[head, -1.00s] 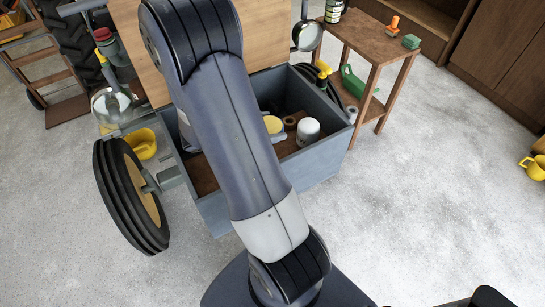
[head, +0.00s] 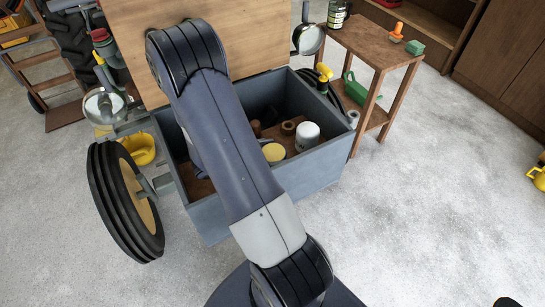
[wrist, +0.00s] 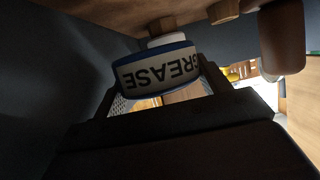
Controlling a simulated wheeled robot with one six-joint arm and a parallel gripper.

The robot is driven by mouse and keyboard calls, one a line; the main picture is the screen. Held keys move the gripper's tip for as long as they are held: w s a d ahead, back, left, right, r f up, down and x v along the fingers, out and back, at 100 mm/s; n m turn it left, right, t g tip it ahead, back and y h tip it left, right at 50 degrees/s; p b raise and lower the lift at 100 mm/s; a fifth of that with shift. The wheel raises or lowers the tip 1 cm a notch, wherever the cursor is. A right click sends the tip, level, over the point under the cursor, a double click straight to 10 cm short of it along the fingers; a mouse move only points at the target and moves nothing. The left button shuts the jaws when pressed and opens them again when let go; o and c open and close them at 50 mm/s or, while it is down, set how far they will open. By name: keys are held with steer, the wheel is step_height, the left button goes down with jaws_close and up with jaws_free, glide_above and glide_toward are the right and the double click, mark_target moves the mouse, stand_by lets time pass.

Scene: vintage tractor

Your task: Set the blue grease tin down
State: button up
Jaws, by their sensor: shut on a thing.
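The blue grease tin (wrist: 157,73), with a white band reading GREASE upside down in the picture, is between the two fingers of my gripper (wrist: 160,80) in the wrist view. My gripper is shut on it, inside the blue-grey toolbox (head: 318,165). In the head view my arm hides the gripper; a round pale-yellow top (head: 274,152) beside the arm seems to be the tin's. The brown toolbox floor (wrist: 120,14) fills the upper wrist view. I cannot tell whether the tin touches it.
A white canister (head: 307,136) and a brown roll (head: 288,128) stand in the toolbox near the tin. The toolbox's raised wooden lid (head: 245,40) is behind. A small wooden side table (head: 365,45) stands at right. Grey floor is open at right.

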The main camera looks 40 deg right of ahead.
mark_target(272, 159)
steer(key=shift+f, duration=1)
steer(key=shift+f+b, duration=0.4)
steer(key=shift+f, duration=0.25)
steer(key=o, duration=0.9)
steer(key=shift+o, duration=0.2)
steer(key=shift+r, duration=0.3)
steer(key=shift+r+p, duration=0.55)
steer(key=shift+p, duration=0.05)
steer(key=v, duration=0.7)
steer(key=shift+w+a+f+b, duration=0.1)
steer(key=shift+a+b, duration=0.1)
steer(key=shift+b, duration=0.15)
